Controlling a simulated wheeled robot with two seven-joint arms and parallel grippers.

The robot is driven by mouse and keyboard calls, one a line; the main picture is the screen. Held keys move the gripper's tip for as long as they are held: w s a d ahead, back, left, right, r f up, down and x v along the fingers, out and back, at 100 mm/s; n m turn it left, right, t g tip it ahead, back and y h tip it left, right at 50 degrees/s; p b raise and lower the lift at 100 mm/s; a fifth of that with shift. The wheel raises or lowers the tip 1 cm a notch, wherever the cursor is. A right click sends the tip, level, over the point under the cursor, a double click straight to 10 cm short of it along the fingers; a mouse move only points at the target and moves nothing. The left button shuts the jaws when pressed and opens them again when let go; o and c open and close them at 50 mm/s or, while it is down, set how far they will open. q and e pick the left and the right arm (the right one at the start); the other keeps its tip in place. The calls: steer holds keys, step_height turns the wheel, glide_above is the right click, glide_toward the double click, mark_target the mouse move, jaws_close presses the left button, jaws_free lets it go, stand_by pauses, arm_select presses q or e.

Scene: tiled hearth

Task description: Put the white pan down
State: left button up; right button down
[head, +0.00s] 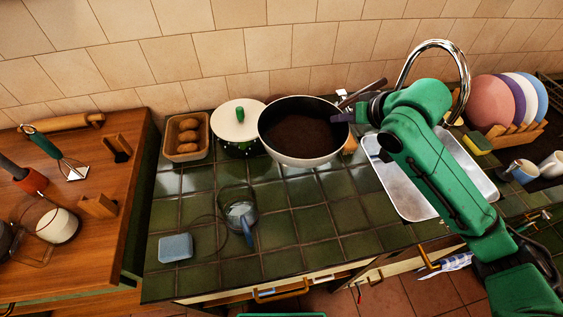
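The white pan (302,161) with a dark inside is at the back middle of the green tiled counter (305,222), to the right of the lidded pot and overlapping it in the picture. My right gripper (342,117) comes in from the right and its fingers meet the pan's right rim; it appears shut on the pan there. A small gap under the pan cannot be ruled out from this angle. My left gripper is not in view.
A pot with a cream lid (238,117) and a basket of brown items (186,151) stand left of the pan. A glass jug (240,214) and a blue sponge (175,248) are nearer the front. A metal sink (401,189) lies right. Tiles between are clear.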

steer(key=shift+w+a+f, duration=0.25)
steer(key=shift+w+a, duration=0.1)
steer(key=shift+w, duration=0.1)
steer(key=f, duration=0.4)
steer(key=s+f, duration=0.1)
steer(key=f, duration=0.4)
steer(key=d+f+p, duration=0.1)
steer(key=f, duration=0.4)
steer(key=shift+s+f, duration=0.15)
steer(key=shift+s, duration=0.05)
steer(key=f, duration=0.3)
steer(key=shift+s+d+f, duration=0.1)
steer(key=shift+s+f, duration=0.25)
steer(key=shift+f, duration=0.3)
steer(key=shift+w, duration=0.2)
steer(key=shift+s+f, duration=0.1)
steer(key=shift+f, duration=0.25)
steer(key=c, duration=1.1)
jaws_free()
